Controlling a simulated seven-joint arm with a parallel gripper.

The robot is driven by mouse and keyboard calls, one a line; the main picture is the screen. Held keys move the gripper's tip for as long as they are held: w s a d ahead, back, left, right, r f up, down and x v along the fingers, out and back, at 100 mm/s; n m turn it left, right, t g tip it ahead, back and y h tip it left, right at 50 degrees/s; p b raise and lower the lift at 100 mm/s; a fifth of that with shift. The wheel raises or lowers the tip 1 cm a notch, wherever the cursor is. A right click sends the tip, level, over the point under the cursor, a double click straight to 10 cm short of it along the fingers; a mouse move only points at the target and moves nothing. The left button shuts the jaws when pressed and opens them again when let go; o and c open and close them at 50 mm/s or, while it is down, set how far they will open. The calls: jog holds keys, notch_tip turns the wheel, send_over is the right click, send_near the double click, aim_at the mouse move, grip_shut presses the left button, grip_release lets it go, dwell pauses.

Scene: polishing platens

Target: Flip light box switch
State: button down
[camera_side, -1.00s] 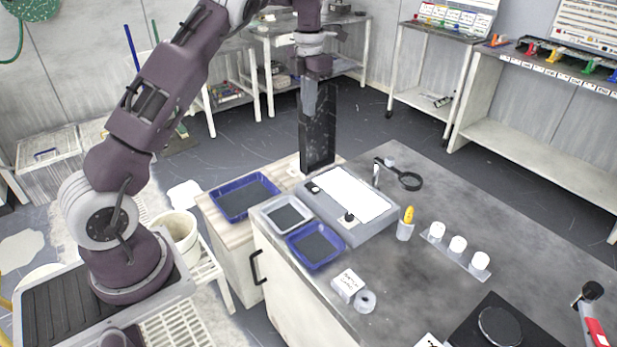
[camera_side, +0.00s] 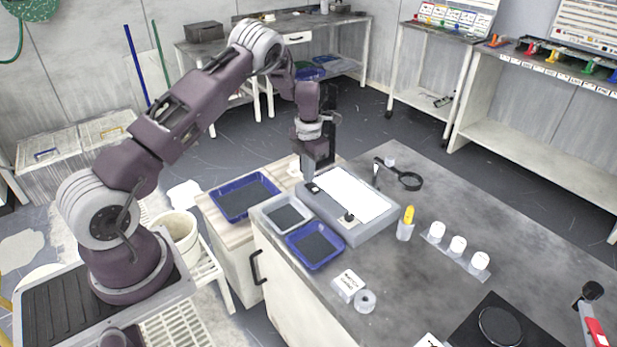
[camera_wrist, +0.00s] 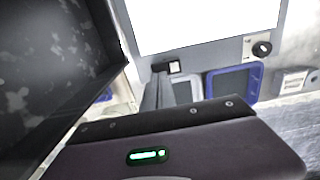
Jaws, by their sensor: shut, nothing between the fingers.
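The light box (camera_side: 372,228) is a grey case with a bright white panel (camera_side: 352,193) on the bench. A small black switch (camera_side: 313,188) sits at its left corner, and a black knob (camera_side: 349,217) sits on its front edge. My gripper (camera_side: 309,179) is shut and empty, pointing down just above the switch. In the wrist view its fingertips (camera_wrist: 160,72) are close beside the switch; I cannot tell whether they touch it.
Blue trays (camera_side: 316,246) and a grey tray (camera_side: 287,214) lie in front and left. A magnifier (camera_side: 410,181) and a yellow-topped holder (camera_side: 406,228) are to the right.

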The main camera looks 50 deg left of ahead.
jog(key=shift+f, duration=0.9)
jog(key=shift+a+f+h, duration=0.25)
jog(key=shift+h, duration=0.05)
jog(key=shift+d, duration=0.2)
jog(key=shift+s, duration=0.1)
jog(key=shift+d+r, duration=0.2)
jog(key=shift+d, duration=0.6)
notch_tip(320, 180, up, 24)
jog(key=a, duration=0.1)
jog(key=shift+a, duration=0.3)
